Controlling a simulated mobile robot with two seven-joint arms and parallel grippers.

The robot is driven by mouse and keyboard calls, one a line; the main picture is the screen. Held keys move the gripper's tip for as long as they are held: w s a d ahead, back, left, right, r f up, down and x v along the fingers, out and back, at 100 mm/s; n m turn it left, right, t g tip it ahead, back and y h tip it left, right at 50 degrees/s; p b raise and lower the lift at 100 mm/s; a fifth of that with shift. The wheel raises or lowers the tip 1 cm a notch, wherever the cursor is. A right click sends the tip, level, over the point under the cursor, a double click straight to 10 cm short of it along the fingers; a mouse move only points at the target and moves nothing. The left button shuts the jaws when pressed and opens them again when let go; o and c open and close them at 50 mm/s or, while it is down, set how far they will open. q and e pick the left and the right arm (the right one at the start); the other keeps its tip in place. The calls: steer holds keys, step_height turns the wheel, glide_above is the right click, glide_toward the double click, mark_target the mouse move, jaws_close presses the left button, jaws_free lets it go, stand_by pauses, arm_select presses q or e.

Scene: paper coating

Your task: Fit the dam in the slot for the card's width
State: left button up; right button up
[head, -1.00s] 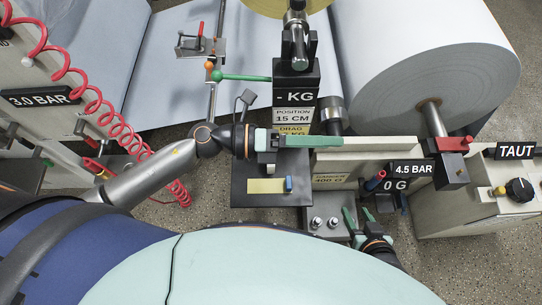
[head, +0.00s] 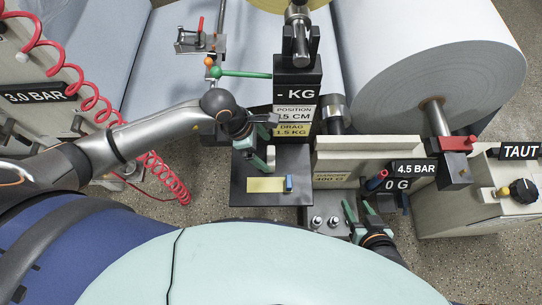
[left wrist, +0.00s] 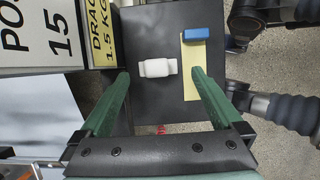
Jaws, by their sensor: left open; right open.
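A small white piece (left wrist: 158,68) lies on a dark plate (left wrist: 150,25) in the left wrist view. It also shows in the head view (head: 271,153). A yellow card (left wrist: 195,85) lies to its right, with a blue block (left wrist: 205,34) at one end. I cannot tell which piece is the dam, and no slot is clearly recognisable. My left gripper (head: 262,150) is open and points down over the plate, its green fingers on either side of the white piece in the wrist view. My right gripper (head: 358,206) is open and empty at the lower right.
A black post (head: 297,82) with label plates stands behind the plate. A pale beam (head: 365,146) and a large paper roll (head: 430,55) are to the right. A red coiled hose (head: 105,115) hangs at the left.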

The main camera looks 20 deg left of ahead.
mark_target(271, 157)
arm_select(q)
steer(key=shift+b+x, duration=0.3)
steer(key=shift+x, duration=2.75)
steer(key=shift+w+a, duration=0.1)
steer(key=shift+a, duration=0.1)
steer(key=shift+c, duration=0.4)
jaws_close()
steer(key=shift+r, duration=0.15)
